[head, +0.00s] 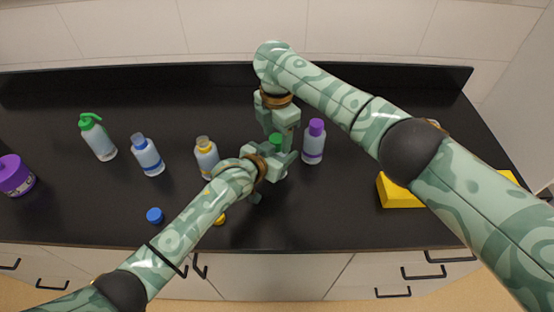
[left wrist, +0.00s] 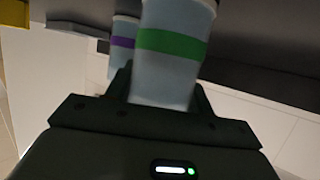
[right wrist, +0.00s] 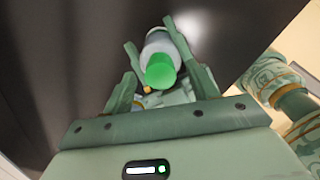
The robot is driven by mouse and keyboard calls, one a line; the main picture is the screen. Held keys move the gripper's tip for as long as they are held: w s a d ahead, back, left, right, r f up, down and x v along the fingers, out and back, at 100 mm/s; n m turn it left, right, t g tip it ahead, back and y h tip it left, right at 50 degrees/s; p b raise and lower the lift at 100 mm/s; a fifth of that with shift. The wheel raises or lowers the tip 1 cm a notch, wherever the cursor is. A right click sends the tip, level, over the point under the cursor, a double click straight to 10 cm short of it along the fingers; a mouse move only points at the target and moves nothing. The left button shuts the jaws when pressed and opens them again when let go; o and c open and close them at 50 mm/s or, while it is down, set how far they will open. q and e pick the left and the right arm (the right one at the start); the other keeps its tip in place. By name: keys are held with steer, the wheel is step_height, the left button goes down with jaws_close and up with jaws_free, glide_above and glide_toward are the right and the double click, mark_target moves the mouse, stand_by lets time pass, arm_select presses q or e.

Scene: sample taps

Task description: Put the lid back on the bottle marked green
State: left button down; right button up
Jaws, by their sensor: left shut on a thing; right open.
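The bottle marked green stands in my left gripper (head: 270,168), which is shut on its body. In the left wrist view the bottle (left wrist: 165,72) shows its green band between the fingers. The green lid (head: 276,139) is at the bottle's top; in the right wrist view the lid (right wrist: 160,71) is lined up with the bottle's pale body (right wrist: 163,43) and appears to sit on it. My right gripper (head: 281,138) comes from above and is open, its fingers on either side of the lid and bottle. Arms hide most of the bottle in the head view.
A purple-capped bottle (head: 313,143) stands close to the right. A yellow-banded bottle (head: 206,158), a blue-banded bottle (head: 148,158) and a green spray bottle (head: 99,139) stand left. A blue lid (head: 155,215) and a yellow lid (head: 219,219) lie near the front edge.

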step_height(320, 180, up, 12)
stand_by(0.5)
arm_select(q)
steer(key=shift+c, duration=2.4)
jaws_free()
steer(key=shift+r, duration=0.1)
steer(key=shift+s+a+r, duration=0.1)
steer(key=shift+s+a, duration=0.1)
steer(key=shift+s, duration=0.1)
steer(key=p+v, duration=0.4)
steer(key=v, duration=1.1)
steer(key=shift+s+a+p, duration=0.2)
steer(key=shift+a+p, duration=0.05)
steer(key=shift+p, duration=0.1)
arm_select(e)
step_height(320, 180, up, 6)
steer(key=shift+s+f, duration=0.15)
steer(key=shift+f, duration=0.05)
